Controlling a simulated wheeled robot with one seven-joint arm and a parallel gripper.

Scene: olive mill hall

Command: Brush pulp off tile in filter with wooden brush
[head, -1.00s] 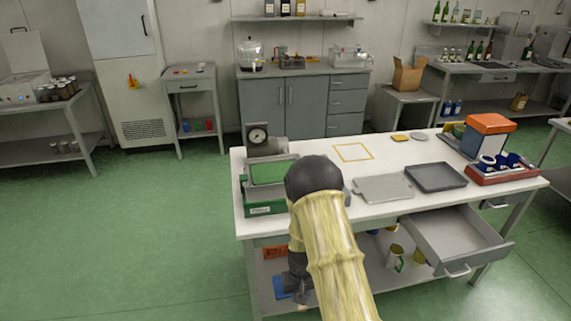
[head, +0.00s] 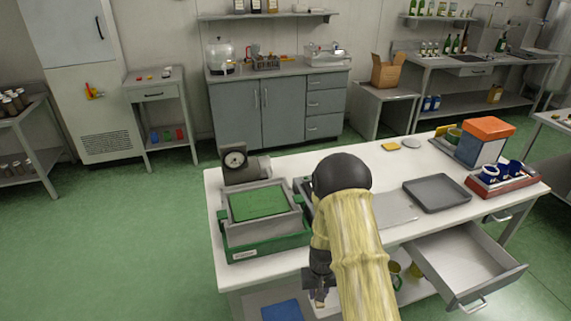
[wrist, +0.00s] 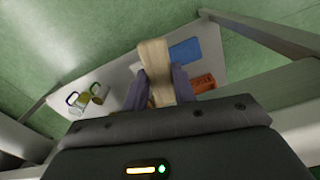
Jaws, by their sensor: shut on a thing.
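My gripper (head: 319,291) hangs low at the front edge of the white workbench, right of the filter. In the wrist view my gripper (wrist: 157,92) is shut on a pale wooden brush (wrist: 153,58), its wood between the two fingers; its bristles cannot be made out. The filter (head: 262,243), a green frame with a grey box in it, stands on the bench's left end. A green tile (head: 257,204) lies in its top. Pulp on the tile cannot be told apart at this size. The brush is clear of the filter.
A pressure gauge (head: 235,159) stands behind the filter. An open drawer (head: 487,276) juts out at the front right. A dark tray (head: 437,193) lies on the bench. Mugs (wrist: 100,92), a blue item (wrist: 185,52) and an orange item (wrist: 203,84) sit on the lower shelf.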

